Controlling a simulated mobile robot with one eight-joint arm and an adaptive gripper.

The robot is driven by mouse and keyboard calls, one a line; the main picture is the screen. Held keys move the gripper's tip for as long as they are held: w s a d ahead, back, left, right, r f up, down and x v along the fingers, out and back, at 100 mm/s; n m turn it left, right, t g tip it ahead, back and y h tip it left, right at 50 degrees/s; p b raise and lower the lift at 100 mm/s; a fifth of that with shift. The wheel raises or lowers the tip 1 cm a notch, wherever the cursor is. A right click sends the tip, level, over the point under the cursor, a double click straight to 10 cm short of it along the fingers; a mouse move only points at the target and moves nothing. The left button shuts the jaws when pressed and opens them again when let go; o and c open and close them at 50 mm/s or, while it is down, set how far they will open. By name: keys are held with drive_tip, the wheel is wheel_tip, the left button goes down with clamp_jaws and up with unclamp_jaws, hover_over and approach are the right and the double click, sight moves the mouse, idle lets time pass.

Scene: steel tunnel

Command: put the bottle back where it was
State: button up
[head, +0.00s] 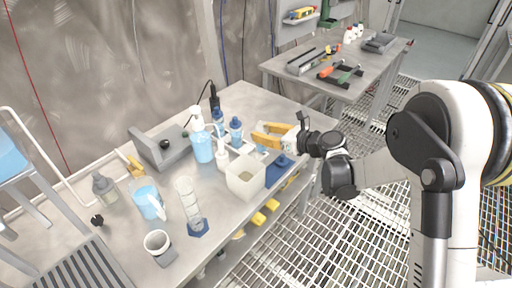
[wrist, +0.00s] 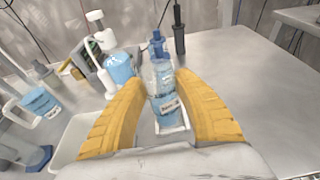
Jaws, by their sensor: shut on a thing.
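My gripper (head: 259,133) reaches in from the right over the workbench, its yellow fingers pointing left. In the wrist view the gripper (wrist: 161,82) is shut on a clear bottle (wrist: 163,92) with pale blue liquid and a label. The bottle looks upright between the fingers. A white rack (wrist: 175,126) shows just below it; I cannot tell whether the bottle touches it. Blue-capped bottles (head: 236,131) stand beyond the fingertips in the head view. The held bottle is mostly hidden there by the fingers.
A white open box (head: 245,190) stands close in front of the gripper. A pump bottle (head: 201,145), a beaker (head: 148,201), a graduated cylinder (head: 188,202) and a mug (head: 157,243) stand to the left. The bench top (wrist: 245,100) is clear right of the bottle.

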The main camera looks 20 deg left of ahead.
drive_tip(key=a+f+b, duration=0.1)
drive_tip(key=f, duration=0.1)
drive_tip(key=w+a+f+b, duration=0.1)
drive_tip(key=f, duration=0.1)
drive_tip(key=f+b, duration=0.1)
drive_tip(key=f, duration=0.1)
drive_tip(key=shift+w+a, duration=0.25)
drive_tip(key=shift+a, duration=0.15)
drive_tip(key=shift+r, duration=0.1)
drive_tip(key=o, duration=1.1)
